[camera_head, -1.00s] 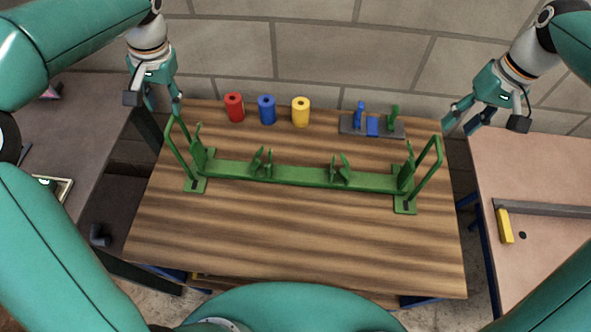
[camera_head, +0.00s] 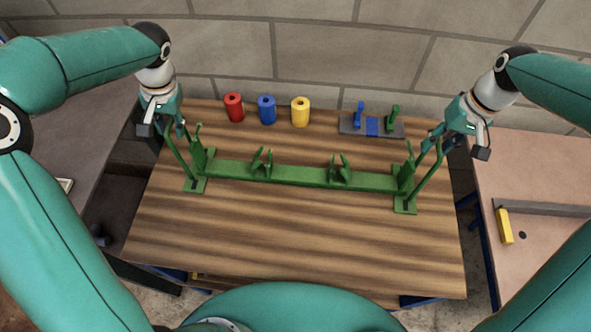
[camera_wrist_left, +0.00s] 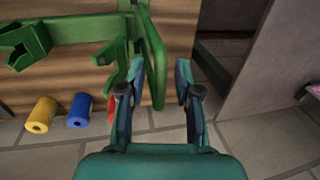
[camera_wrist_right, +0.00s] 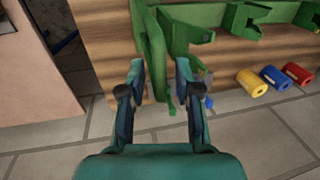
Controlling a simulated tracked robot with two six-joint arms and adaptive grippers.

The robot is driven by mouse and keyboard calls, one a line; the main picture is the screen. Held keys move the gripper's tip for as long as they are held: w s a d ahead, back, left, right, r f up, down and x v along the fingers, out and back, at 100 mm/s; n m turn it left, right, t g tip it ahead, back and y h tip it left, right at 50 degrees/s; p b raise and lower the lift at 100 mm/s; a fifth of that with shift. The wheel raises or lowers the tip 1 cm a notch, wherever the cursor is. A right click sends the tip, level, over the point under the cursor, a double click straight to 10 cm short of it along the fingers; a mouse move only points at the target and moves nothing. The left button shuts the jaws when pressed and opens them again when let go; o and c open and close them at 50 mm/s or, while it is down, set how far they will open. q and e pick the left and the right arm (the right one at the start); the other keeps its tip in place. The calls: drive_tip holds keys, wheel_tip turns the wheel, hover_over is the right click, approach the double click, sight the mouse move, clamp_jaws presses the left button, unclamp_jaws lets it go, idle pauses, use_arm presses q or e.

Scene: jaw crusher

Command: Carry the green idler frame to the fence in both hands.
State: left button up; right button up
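The green idler frame (camera_head: 300,176) stands on the wooden table, a long bar with a foot and an upright loop handle at each end. My left gripper (camera_head: 172,130) is open at the top of the left handle; in the left wrist view the handle (camera_wrist_left: 157,70) shows between the parted fingers (camera_wrist_left: 160,70). My right gripper (camera_head: 436,140) is open at the top of the right handle; in the right wrist view that handle (camera_wrist_right: 151,55) shows between its fingers (camera_wrist_right: 160,70). I cannot tell whether either touches. No thing is clearly recognizable as the fence.
Red (camera_head: 234,107), blue (camera_head: 267,109) and yellow (camera_head: 300,111) cylinders stand behind the frame, beside a grey plate (camera_head: 350,125) with blue and green parts. A grey bar (camera_head: 550,209) with a yellow block (camera_head: 504,226) lies on the right table. The wooden table's front is clear.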

use_arm(q)
clamp_jaws()
use_arm(e)
clamp_jaws()
use_arm(q)
drive_tip(key=shift+w+r, duration=0.15)
drive_tip(key=shift+r, duration=0.15)
use_arm(e)
drive_tip(key=shift+w+r, duration=0.2)
drive_tip(key=shift+r, duration=0.1)
